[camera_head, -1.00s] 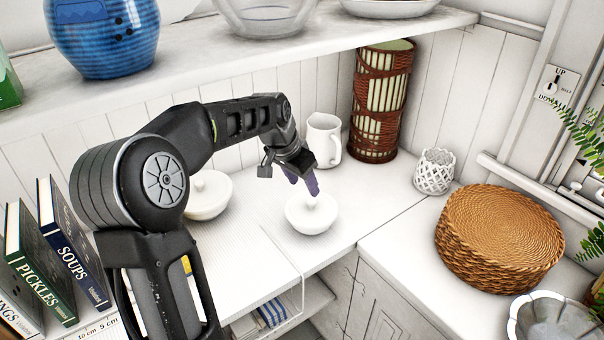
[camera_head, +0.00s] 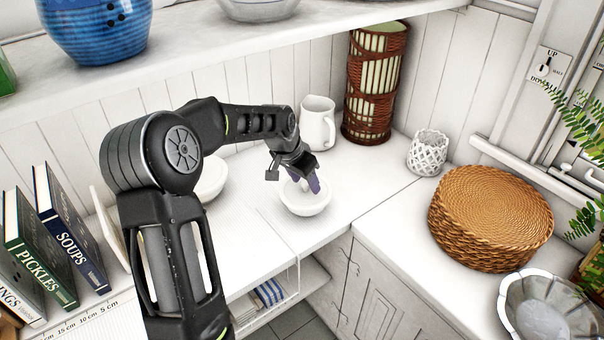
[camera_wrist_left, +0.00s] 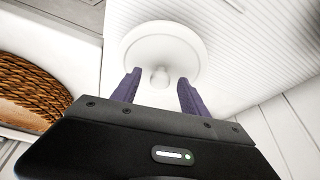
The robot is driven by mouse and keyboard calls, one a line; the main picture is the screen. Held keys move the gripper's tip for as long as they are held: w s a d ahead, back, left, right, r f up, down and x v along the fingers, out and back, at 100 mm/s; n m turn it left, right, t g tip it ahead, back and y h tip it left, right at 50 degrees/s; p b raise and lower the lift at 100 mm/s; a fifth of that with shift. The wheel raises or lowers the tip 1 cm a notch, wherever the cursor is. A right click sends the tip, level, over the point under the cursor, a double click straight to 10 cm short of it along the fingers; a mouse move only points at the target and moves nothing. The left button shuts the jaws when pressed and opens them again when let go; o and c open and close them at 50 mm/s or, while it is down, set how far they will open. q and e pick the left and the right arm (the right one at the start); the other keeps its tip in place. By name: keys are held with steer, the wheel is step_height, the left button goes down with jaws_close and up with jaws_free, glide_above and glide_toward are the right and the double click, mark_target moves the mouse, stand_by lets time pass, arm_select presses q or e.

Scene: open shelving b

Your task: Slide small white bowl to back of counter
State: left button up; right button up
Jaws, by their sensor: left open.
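A small white lidded bowl (camera_head: 304,206) stands upright on the white counter (camera_head: 365,185), close to its front edge. My left gripper (camera_head: 305,187) is open just above it, its purple fingers overlapping the lid in the head view. In the left wrist view, the bowl (camera_wrist_left: 160,42) lies beyond the open fingers (camera_wrist_left: 159,84), and its round lid knob shows between their tips. I cannot tell whether the fingers touch the lid. A second white bowl (camera_head: 213,178) stands further left, partly hidden by my left arm. My right gripper is not in view.
A white mug (camera_head: 317,125) and a wicker-wrapped cylinder (camera_head: 372,95) stand at the back by the wall. A white lattice cup (camera_head: 428,153) and a stack of woven mats (camera_head: 490,220) are to the right. A shelf (camera_head: 200,50) overhangs the back.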

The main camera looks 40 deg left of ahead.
arm_select(q)
steer(key=shift+c, duration=0.2)
jaws_close()
stand_by(0.4)
stand_by(0.3)
